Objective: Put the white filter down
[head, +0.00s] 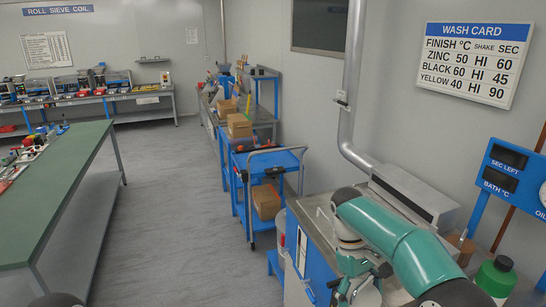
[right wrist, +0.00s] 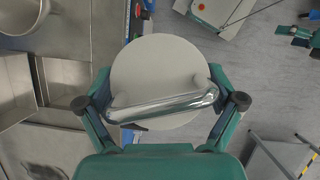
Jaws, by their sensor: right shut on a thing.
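In the right wrist view, the white filter (right wrist: 160,62) is a round, pale disc with a shiny metal bar handle (right wrist: 165,106) across its near part. My right gripper (right wrist: 161,98) is shut on it, with one teal finger at each end of the handle. The filter is seen nearly face on, and its underside is hidden. In the head view my right arm reaches in at lower right over the bench, and the filter cannot be made out there. My left gripper cannot be made out in the head view.
A steel sink bench (right wrist: 60,95) with basins and a round pot (right wrist: 20,14) lies left in the wrist view. In the head view, a blue trolley (head: 268,160) with a box, a green-capped bottle (head: 496,276) and a green-topped table (head: 60,185) stand around clear grey floor (head: 175,215).

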